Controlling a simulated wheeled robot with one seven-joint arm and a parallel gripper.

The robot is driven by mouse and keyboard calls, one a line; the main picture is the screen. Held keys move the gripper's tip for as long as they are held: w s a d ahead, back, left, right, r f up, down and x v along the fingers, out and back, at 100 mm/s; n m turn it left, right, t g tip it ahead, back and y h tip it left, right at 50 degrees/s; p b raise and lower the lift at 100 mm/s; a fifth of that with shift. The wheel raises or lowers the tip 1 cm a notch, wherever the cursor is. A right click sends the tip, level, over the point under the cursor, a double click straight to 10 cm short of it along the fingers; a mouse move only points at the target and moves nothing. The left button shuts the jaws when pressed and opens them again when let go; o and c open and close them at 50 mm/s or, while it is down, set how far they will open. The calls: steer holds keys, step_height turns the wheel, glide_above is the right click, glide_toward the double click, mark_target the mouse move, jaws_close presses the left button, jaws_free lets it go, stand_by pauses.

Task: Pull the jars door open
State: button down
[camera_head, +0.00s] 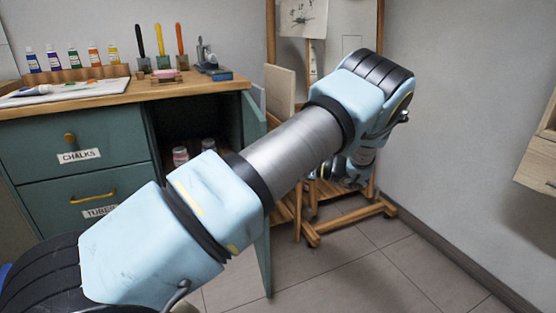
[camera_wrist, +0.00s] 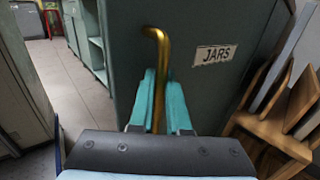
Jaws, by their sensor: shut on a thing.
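The teal jars door (camera_head: 262,260) stands swung out from the cabinet in the head view, and the dark compartment behind it shows. In the wrist view the door (camera_wrist: 205,100) fills the middle and bears a "JARS" label (camera_wrist: 215,54). My gripper (camera_wrist: 159,76) has its two teal fingers on either side of the door's brass handle (camera_wrist: 157,45) and is shut on it. The handle's bent top shows above the fingers. In the head view my arm crosses the picture and hides much of the door, its handle and my fingertips.
Jars (camera_head: 181,156) stand inside the compartment. The chalks drawer (camera_head: 70,142) and the drawer below it are shut. A wooden easel (camera_head: 312,232) stands behind and right of the door. Tiled floor (camera_head: 350,285) is clear at the front right. A wall drawer unit (camera_head: 540,160) sits at the right edge.

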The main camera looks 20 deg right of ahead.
steer(key=c, duration=0.9)
jaws_free()
steer(key=v, duration=1)
steer(key=shift+s+d, duration=0.25)
steer(key=shift+d, duration=0.05)
